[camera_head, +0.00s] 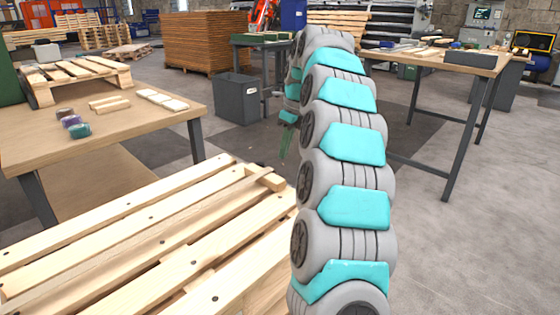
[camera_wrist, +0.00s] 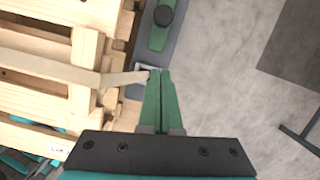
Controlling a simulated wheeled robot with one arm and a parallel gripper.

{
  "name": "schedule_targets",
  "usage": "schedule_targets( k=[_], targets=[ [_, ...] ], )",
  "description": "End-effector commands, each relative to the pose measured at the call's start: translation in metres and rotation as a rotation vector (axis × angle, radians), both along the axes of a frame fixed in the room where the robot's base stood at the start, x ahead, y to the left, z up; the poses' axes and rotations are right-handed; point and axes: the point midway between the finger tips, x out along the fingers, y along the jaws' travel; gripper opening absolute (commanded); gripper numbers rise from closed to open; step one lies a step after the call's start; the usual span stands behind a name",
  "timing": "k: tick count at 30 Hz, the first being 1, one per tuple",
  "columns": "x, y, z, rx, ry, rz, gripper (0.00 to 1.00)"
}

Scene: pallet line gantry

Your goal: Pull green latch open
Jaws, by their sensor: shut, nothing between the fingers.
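In the wrist view, a green latch plate (camera_wrist: 158,38) with a round black knob (camera_wrist: 164,16) lies on a grey strip at the top, beside the pallet's edge. My gripper (camera_wrist: 159,72) has its green fingers pressed together, just below the latch's lower end in the picture. A small pale metal bracket (camera_wrist: 147,68) shows beside the fingertips. Whether the fingers touch the bracket or latch, I cannot tell. In the head view, my gripper (camera_head: 286,152) hangs pointing down beyond the pallet's far corner, partly hidden by my arm. The latch cannot be made out there.
A wooden pallet (camera_head: 150,230) fills the lower left. A workbench (camera_head: 120,125) stands at left, a grey bin (camera_head: 238,100) behind, and another bench (camera_head: 440,58) at right.

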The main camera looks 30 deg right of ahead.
Motion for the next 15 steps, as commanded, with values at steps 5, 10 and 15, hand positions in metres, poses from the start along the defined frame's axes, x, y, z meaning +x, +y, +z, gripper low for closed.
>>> schedule_targets(
  k=[5, 10, 15],
  targets=[
    [-0.003, -0.003, 0.021, -0.001, -0.002, 0.0, 0.0],
    [-0.006, -0.004, 0.031, 0.0, -0.001, 0.0, 0.0],
    [-0.007, -0.004, 0.034, 0.0, 0.001, 0.0, 0.0]
  ],
)
